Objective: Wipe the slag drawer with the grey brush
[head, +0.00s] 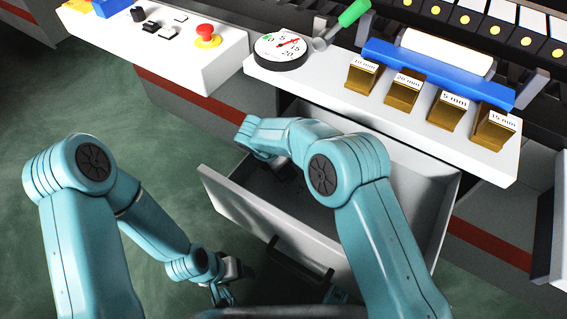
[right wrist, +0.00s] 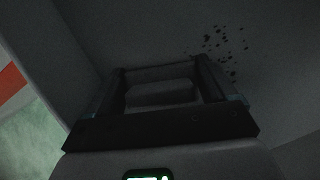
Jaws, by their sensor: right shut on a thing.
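The slag drawer (head: 228,205) is pulled open below the white counter in the head view. My right arm reaches down into it and hides much of its inside. In the right wrist view my right gripper (right wrist: 160,75) is shut on the grey brush (right wrist: 160,93), a dark block between the two fingers. Dark slag specks (right wrist: 225,50) lie scattered on the drawer floor, ahead and to the right of the gripper. It is too dark to tell whether the brush touches the floor. My left gripper (head: 232,278) hangs outside the drawer, left of its handle; its jaws are unclear.
The drawer's dark handle (head: 300,262) is on its front. Above, the counter carries a dial (head: 280,50), a green-handled lever (head: 352,14), and several brown labelled bins (head: 403,90). A red button (head: 207,37) sits on the left panel. The green floor at left is clear.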

